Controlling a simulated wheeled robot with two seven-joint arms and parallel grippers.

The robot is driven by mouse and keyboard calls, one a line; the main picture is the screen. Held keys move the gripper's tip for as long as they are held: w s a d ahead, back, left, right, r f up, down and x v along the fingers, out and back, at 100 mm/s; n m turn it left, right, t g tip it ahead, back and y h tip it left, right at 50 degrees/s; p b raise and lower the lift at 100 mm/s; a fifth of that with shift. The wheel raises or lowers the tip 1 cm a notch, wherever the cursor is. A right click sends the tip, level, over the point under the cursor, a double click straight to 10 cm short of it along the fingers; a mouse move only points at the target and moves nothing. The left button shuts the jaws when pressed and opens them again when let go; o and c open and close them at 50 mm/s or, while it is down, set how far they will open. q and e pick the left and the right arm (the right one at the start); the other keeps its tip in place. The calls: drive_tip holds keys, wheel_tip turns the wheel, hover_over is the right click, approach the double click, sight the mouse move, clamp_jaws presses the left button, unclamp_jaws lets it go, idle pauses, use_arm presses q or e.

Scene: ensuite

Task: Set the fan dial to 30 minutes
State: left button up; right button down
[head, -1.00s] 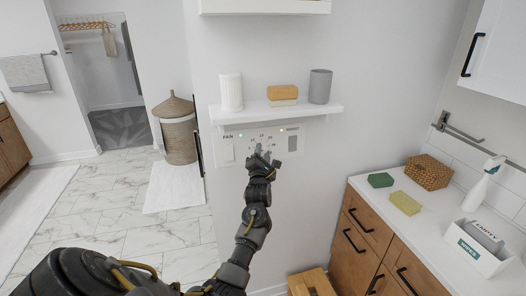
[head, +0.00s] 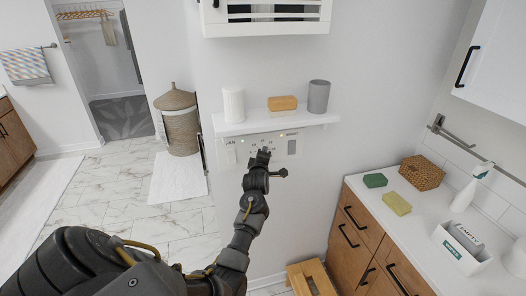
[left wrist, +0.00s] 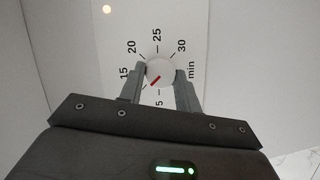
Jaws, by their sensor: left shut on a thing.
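The fan dial (left wrist: 159,71) is a round white knob with a red pointer mark. The mark points down and left in the left wrist view, between the 15 and the 5. The 30 (left wrist: 181,45) is at the dial's upper right. My left gripper (left wrist: 160,75) is shut on the dial, one finger on each side; its left finger hides part of the scale. In the head view my left gripper (head: 263,152) is at the white wall panel (head: 247,153) and covers the dial. My right gripper is not in view.
A counter (head: 429,213) with drawers stands at the right.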

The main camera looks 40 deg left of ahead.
use_arm(q)
drive_tip(key=shift+w+d+f+m+g+y+b, duration=0.15)
drive_tip(key=shift+m+g+y+b, duration=1.4)
drive_tip(key=shift+m, duration=2.9)
drive_tip(key=shift+w+d+m+g+y+b, duration=0.1)
drive_tip(key=shift+w+m+g+y+b, duration=0.2)
drive_tip(key=shift+m+g+y+b, duration=2.65)
drive_tip(key=shift+w+d+f+m+g+y+p, duration=0.1)
drive_tip(key=shift+w+d+m+g+y+p, duration=0.2)
drive_tip(key=shift+m, duration=5.6)
drive_tip(key=shift+s+a, duration=0.1)
drive_tip(key=shift+a, duration=0.05)
